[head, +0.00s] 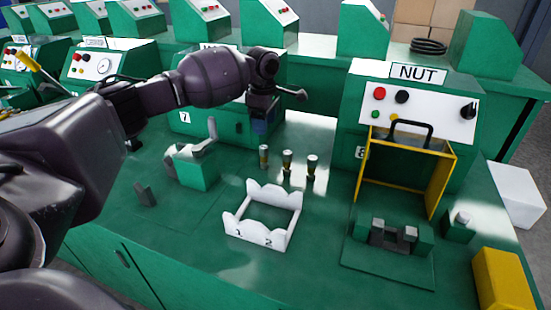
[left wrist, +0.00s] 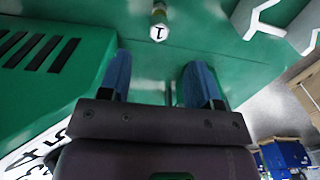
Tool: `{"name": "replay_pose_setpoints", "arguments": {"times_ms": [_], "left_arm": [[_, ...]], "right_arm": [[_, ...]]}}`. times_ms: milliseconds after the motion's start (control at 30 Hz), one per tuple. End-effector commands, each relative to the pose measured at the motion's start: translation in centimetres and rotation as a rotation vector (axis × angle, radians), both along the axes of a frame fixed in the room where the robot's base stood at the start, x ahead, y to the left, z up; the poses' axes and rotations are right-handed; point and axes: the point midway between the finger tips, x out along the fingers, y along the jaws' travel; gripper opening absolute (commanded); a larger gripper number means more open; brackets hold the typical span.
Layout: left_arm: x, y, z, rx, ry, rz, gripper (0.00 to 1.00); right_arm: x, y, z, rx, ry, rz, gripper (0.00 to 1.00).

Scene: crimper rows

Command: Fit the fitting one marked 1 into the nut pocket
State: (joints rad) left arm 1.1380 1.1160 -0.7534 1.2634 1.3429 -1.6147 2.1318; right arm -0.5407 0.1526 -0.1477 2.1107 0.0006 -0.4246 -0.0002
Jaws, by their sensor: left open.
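Three small fittings with dark and yellowish bodies and pale caps stand upright in a row on the green bench. The wrist view shows fitting one (left wrist: 159,24) with a 1 on its cap; it appears to be the leftmost (head: 263,158) in the head view. My left gripper (head: 260,128) is above and just behind it, pointing down. Its blue fingers (left wrist: 160,82) are apart and empty, with the fitting beyond the tips. The nut pocket appears to be in the grey jaw block (head: 393,236) in front of the NUT machine (head: 418,72). My right gripper is out of view.
A white rack (head: 265,238) marked 1 and 2 stands in front of the fittings. A yellow guard frame (head: 437,185) rises behind the jaw block. A green lever device (head: 197,168) stands left, a yellow block (head: 503,280) at the right. Bench between rack and jaw block is clear.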

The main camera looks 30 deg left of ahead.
Motion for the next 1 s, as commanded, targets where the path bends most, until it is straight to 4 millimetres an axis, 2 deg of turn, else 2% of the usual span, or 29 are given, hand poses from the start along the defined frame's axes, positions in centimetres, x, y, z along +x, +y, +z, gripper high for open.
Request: {"name": "replay_pose_setpoints", "arguments": {"times_ms": [33,267,500,767,1000], "left_arm": [[0.1,0.0,-0.9,0.0,0.007,0.0,0.57],[0.0,0.1,-2.6,0.001,0.009,0.0,0.57],[0.0,0.1,-6.1,0.001,0.012,0.0,0.57],[0.0,0.2,-7.6,0.002,0.011,0.0,0.57],[-0.1,0.5,-11.1,0.001,0.014,-0.002,0.57]], "right_arm": [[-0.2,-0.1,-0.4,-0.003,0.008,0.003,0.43],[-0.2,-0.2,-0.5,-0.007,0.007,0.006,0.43],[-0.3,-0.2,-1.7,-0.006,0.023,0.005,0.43],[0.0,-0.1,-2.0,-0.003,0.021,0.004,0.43],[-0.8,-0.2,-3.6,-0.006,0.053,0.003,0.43]]}}
